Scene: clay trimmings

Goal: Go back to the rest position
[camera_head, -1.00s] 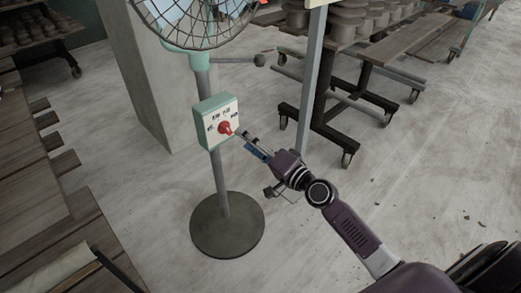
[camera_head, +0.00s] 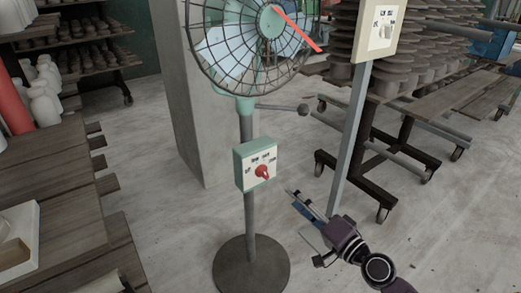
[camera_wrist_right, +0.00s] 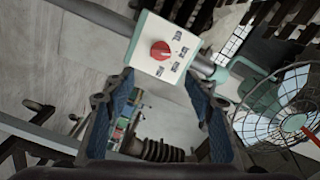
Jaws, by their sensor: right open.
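My right gripper (camera_head: 305,208) is open and empty, to the lower right of the fan's control box and apart from it. In the right wrist view its two blue-padded fingers (camera_wrist_right: 162,110) are spread wide with nothing between them. The control box (camera_head: 258,165) is green and white with a red knob (camera_head: 262,171), and sits on the fan's post. It also shows ahead of the fingers in the right wrist view (camera_wrist_right: 177,66). The fan (camera_head: 255,45) stands on a round dark base (camera_head: 251,268). My left gripper is in neither view.
A post with a cream switch panel (camera_head: 376,30) stands right of the fan. Wheeled racks of pottery (camera_head: 400,120) are behind it. A wooden table (camera_head: 50,190) lies at the left, and a concrete pillar (camera_head: 200,120) behind the fan.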

